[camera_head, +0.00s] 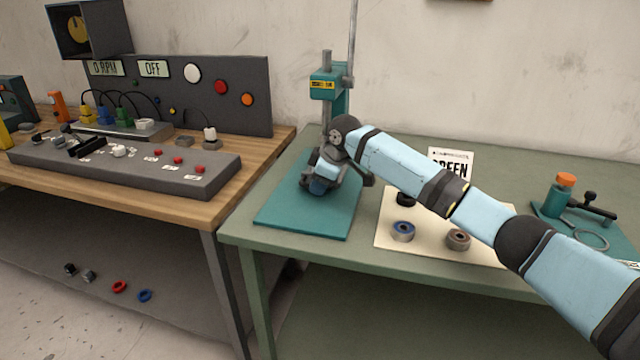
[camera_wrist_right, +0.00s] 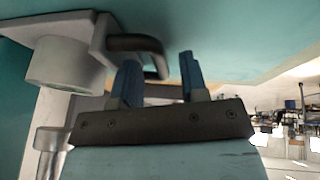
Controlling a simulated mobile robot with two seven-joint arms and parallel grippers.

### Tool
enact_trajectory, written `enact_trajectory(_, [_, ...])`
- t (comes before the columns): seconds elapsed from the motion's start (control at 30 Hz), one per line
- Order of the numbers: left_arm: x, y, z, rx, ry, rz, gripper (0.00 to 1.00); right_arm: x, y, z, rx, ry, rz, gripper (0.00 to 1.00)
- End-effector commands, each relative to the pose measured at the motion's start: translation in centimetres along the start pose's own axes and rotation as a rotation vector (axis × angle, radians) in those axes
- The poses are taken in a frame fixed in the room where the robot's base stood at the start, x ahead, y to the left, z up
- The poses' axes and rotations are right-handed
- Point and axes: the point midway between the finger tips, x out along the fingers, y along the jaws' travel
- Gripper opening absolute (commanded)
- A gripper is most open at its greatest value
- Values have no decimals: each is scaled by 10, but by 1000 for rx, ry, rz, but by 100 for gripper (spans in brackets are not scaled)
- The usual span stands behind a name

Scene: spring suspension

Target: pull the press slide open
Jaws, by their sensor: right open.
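The teal press (camera_head: 328,85) stands on a teal base plate (camera_head: 285,215) on the green table, under my right arm. My right gripper (camera_head: 318,183) is at the front of the press, low over the base plate, and hides much of its lower part. In the right wrist view a black bent handle (camera_wrist_right: 138,43) sticks out beside a pale grey block, which looks like the slide. My right gripper (camera_wrist_right: 160,72) is open there, with two blue fingers. One leg of the handle shows between the fingers; I cannot tell whether they touch it. My left gripper is not in view.
A cream mat (camera_head: 390,236) with several rings lies right of the press, with a sign (camera_head: 450,163) behind. A second teal plate with an orange-capped bottle (camera_head: 562,194) is farther right. A wooden bench (camera_head: 215,212) with a grey control panel (camera_head: 120,165) stands left.

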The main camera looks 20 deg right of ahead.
Motion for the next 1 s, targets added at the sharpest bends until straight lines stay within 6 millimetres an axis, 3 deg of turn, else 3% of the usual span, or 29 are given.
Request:
enact_trajectory(0.27, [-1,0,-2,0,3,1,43,2,0,0,0,0,0,40])
enact_trajectory(0.47, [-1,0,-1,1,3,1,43,2,0,0,0,0,0,0])
enact_trajectory(0.77, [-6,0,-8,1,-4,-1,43,-2,-7,-2,-1,-3,-1,0])
enact_trajectory(1.0, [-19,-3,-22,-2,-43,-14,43,-12,-46,-6,-2,-5,-5,0])
